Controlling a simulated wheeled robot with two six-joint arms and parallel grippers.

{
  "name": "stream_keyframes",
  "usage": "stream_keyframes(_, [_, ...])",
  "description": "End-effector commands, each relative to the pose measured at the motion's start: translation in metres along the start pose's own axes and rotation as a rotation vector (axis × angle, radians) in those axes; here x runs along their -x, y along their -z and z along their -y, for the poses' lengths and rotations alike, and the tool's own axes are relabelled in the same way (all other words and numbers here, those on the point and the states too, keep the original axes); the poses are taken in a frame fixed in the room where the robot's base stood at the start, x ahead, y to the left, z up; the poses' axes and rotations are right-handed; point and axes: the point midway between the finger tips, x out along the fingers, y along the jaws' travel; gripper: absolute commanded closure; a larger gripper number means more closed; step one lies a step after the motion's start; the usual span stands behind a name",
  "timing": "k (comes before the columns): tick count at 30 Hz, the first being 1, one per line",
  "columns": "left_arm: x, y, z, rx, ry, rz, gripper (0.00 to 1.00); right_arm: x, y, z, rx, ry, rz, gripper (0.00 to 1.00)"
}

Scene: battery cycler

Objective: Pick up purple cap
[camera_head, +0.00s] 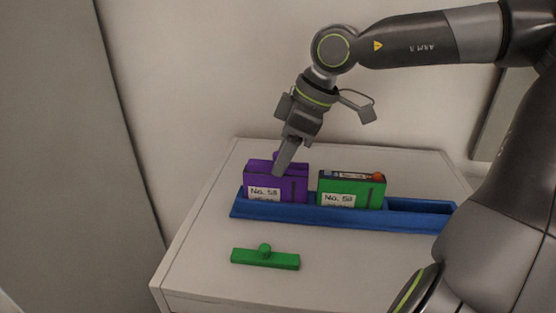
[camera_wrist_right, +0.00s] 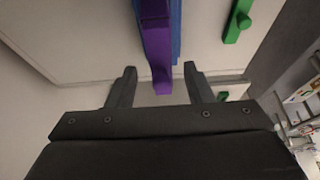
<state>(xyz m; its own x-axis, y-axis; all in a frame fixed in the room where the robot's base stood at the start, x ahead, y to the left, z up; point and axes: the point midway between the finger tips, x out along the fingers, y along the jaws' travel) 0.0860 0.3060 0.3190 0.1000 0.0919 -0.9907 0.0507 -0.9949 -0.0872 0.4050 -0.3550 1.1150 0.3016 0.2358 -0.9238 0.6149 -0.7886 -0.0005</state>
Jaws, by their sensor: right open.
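The purple cap (camera_head: 262,163) sits on top of the purple box (camera_head: 276,186), which stands in the left slot of the blue rack (camera_head: 300,211). My right gripper (camera_head: 284,166) comes down from above in front of the cap and hides part of it. In the right wrist view the fingers of my right gripper (camera_wrist_right: 160,84) are apart, with the narrow purple cap (camera_wrist_right: 156,45) reaching between their tips. I see no clear contact between fingers and cap. My left gripper is not in view.
A green box (camera_head: 350,191) with an open top stands in the middle slot. The right slot (camera_head: 420,206) is empty. A green cap with a knob (camera_head: 265,258) lies on the white tabletop (camera_head: 200,262) in front. A wall stands close behind.

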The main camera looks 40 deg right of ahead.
Motion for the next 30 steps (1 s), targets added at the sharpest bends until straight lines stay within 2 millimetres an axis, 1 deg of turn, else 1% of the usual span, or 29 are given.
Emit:
stream_keyframes(4, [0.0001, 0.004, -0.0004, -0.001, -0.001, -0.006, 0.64, -0.0051, -0.0004, 0.0003, 0.0, 0.0, 0.002, 0.54])
stream_keyframes(10, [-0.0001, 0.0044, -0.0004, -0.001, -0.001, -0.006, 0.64, -0.0053, -0.0002, 0.0003, 0.001, 0.0, 0.0, 0.54])
stream_keyframes(11, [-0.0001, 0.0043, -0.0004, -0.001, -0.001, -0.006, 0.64, -0.0052, -0.0002, 0.0003, 0.001, 0.0, 0.0, 0.55])
stream_keyframes(21, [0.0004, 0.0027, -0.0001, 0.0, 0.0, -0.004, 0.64, -0.005, -0.0001, 0.0002, 0.0, 0.0, 0.0, 0.99])
stream_keyframes(27, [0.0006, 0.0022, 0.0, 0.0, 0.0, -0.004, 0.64, -0.0048, 0.0, 0.0002, 0.0, 0.0, 0.0, 1.0])
stream_keyframes(30, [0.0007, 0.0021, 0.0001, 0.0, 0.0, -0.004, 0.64, -0.0008, 0.0018, -0.0003, -0.001, -0.002, -0.001, 1.0])
